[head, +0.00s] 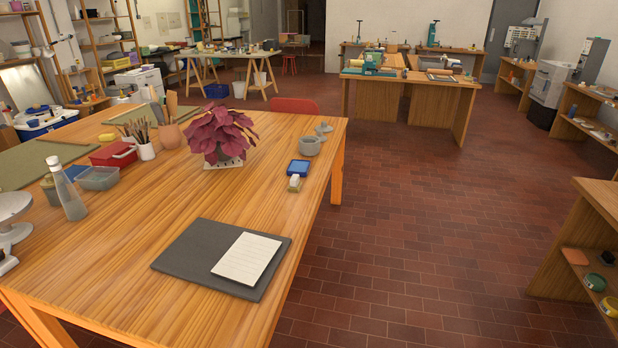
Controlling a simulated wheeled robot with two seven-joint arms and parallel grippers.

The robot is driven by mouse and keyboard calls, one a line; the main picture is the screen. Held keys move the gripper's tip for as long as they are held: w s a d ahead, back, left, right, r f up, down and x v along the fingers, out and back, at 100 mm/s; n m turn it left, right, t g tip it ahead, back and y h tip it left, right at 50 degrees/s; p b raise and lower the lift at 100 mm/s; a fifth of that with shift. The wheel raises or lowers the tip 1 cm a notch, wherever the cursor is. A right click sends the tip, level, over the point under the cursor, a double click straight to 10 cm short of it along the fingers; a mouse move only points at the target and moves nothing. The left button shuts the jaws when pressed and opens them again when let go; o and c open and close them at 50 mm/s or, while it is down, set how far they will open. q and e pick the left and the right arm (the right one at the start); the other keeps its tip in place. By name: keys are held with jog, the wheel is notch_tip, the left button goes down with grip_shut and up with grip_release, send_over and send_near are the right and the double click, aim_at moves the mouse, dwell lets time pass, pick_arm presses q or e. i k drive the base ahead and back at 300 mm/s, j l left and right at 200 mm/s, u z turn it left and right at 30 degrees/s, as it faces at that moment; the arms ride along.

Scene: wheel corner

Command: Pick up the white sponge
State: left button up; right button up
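A small cream-white block (294,183), which looks like the sponge, lies on the wooden table (150,230) near its right edge. It is too small to tell for certain. Neither of my grippers is in view.
A dark grey board (190,250) with a white lined sheet (247,258) lies at the table's front right. A red-leaved plant (218,132), a grey bowl (310,146) and a glass bottle (68,190) stand on the table. Tiled floor (400,220) to the right is clear.

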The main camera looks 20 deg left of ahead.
aim_at(295, 184)
jog(key=i, duration=2.95)
jog(key=i+l+u, duration=0.1)
jog(key=i+u, duration=0.35)
jog(key=i+l+u, duration=0.25)
jog(key=i+u, duration=0.15)
jog(key=i+l+u, duration=0.45)
jog(key=i, duration=0.1)
